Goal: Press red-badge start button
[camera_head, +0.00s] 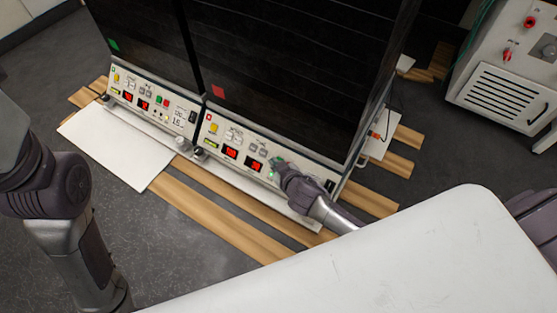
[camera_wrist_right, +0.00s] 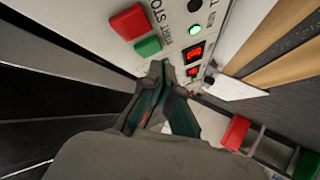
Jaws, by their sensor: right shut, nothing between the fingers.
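The red badge (camera_head: 218,92) is on the dark front of the right-hand bioreactor, above its control panel (camera_head: 205,140). My right gripper (camera_head: 279,166) is shut and empty at the right part of that panel. In the wrist view the green button (camera_wrist_right: 148,47) sits beside the red button (camera_wrist_right: 128,22), near START and STOP lettering. The shut fingertips (camera_wrist_right: 160,72) are just below the green button; I cannot tell whether they touch the panel. A round green lamp (camera_wrist_right: 194,30) is lit. My left arm shows at the left, but its gripper is out of view.
The left-hand bioreactor carries a green badge (camera_head: 113,44) and a similar panel (camera_head: 150,102). Wooden slats (camera_head: 215,215) lie on the dark floor. A white surface (camera_head: 400,255) fills the lower right. A vented grey cabinet (camera_head: 505,95) stands at the upper right.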

